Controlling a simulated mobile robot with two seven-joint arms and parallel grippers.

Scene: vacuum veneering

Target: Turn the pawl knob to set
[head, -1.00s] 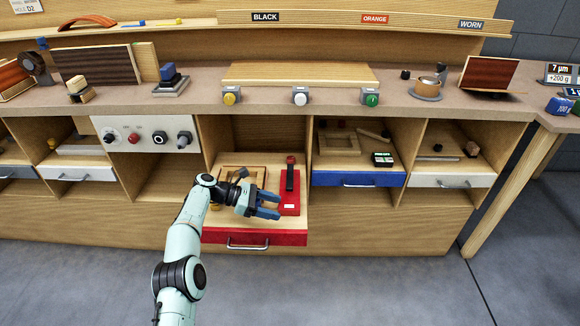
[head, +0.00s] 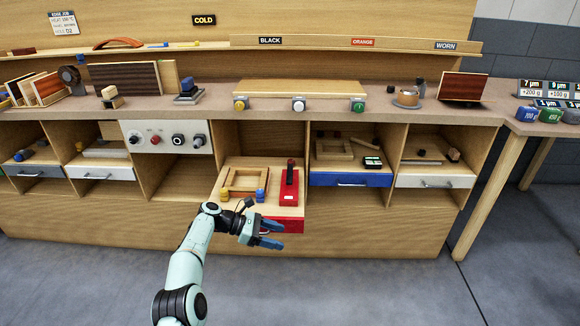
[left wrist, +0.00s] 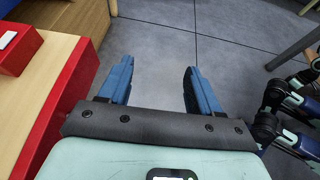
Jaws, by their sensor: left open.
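I cannot tell which part is the pawl knob. A panel with several knobs (head: 165,138) is set under the bench top, with a red knob (head: 155,140) and dark ones.
The drawer's red edge (left wrist: 62,100) lies close left of the fingers in the left wrist view. The blue-fronted drawer (head: 350,180) stands to the right. Yellow, white and green buttons (head: 298,104) line the bench edge. The floor in front is clear.

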